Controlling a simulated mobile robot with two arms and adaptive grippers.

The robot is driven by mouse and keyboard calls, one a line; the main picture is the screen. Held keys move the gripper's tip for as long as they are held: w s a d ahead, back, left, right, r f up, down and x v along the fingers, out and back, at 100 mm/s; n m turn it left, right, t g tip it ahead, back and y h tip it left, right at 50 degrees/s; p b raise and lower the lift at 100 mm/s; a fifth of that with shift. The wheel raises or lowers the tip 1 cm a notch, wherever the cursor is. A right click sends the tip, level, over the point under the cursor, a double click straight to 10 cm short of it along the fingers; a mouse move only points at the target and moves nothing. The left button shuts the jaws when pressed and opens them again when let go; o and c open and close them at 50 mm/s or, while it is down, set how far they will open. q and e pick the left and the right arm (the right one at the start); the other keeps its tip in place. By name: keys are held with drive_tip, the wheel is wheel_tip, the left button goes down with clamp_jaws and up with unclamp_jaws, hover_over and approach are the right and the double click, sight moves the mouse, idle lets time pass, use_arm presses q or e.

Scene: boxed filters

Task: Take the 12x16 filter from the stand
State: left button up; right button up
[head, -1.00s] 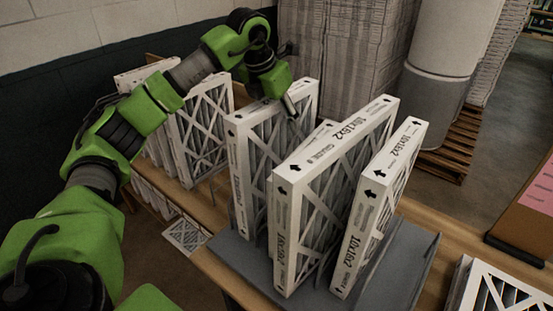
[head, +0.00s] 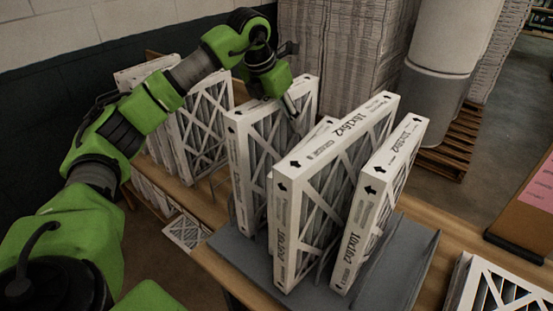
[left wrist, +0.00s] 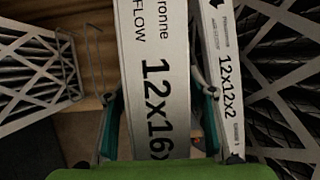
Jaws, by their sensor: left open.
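The 12x16 filter (head: 238,175), a white-framed panel, stands upright at the left end of the grey stand (head: 240,262). Its printed edge (left wrist: 155,60) fills the middle of the left wrist view, with the last part of the label hidden. My left gripper (head: 292,104) is at the far part of this filter's top edge. A 12x12x2 filter (left wrist: 222,50) stands close by on the right. My right gripper is not in view.
Two 10x16x2 filters (head: 345,125) (head: 398,155) stand further right on the stand. More filters (head: 200,125) stand at the left behind it. Stacked cartons (head: 340,50) rise behind. The stand's right part is bare.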

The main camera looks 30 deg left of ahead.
use_arm(q)
clamp_jaws()
drive_tip(key=shift+r, duration=0.2)
